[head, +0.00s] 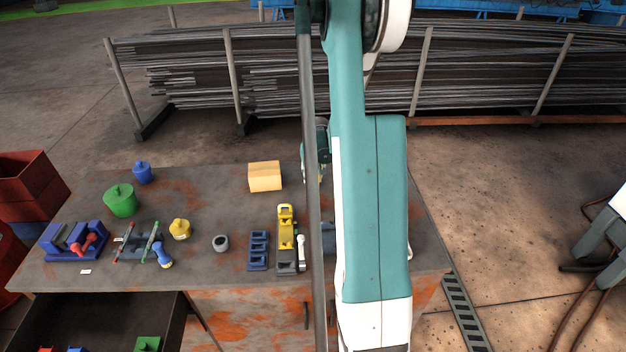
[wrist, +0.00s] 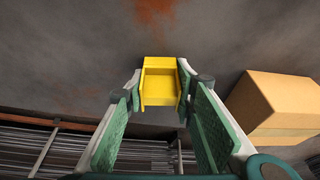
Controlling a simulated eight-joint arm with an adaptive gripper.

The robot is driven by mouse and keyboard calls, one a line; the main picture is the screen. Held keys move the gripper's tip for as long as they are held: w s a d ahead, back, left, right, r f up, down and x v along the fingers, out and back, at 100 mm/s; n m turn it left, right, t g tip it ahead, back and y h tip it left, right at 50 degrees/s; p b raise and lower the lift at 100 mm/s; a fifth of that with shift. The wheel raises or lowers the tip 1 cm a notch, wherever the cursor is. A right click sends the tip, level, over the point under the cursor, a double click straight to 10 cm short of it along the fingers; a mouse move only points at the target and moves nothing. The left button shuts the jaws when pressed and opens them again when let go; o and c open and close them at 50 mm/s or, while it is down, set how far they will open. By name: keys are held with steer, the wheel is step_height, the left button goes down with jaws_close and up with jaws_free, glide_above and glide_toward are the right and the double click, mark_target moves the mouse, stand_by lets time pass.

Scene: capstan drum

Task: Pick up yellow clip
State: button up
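The yellow clip (wrist: 160,88) is a small block with a recess, seen in the middle of the wrist view. My gripper (wrist: 161,80) has its green-padded fingertips on both sides of it. The pads look to be against the clip's sides, with no clear gap. I cannot tell whether the clip touches the table. In the head view, my arm and a grey pole mostly hide my gripper (head: 318,160) and the clip. A different yellow part (head: 285,222) stands on a dark base near the table's front edge.
A cardboard box (wrist: 280,105) stands beside my gripper, also in the head view (head: 265,177). The rusty table (head: 215,200) carries a green pot (head: 120,200), a blue pot (head: 142,172) and several parts. Bar racks (head: 190,75) stand behind. An open drawer (head: 100,310) is at front left.

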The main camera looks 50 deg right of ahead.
steer(key=shift+r, duration=0.1)
steer(key=shift+r+p, duration=0.6)
steer(key=shift+r, duration=4.35)
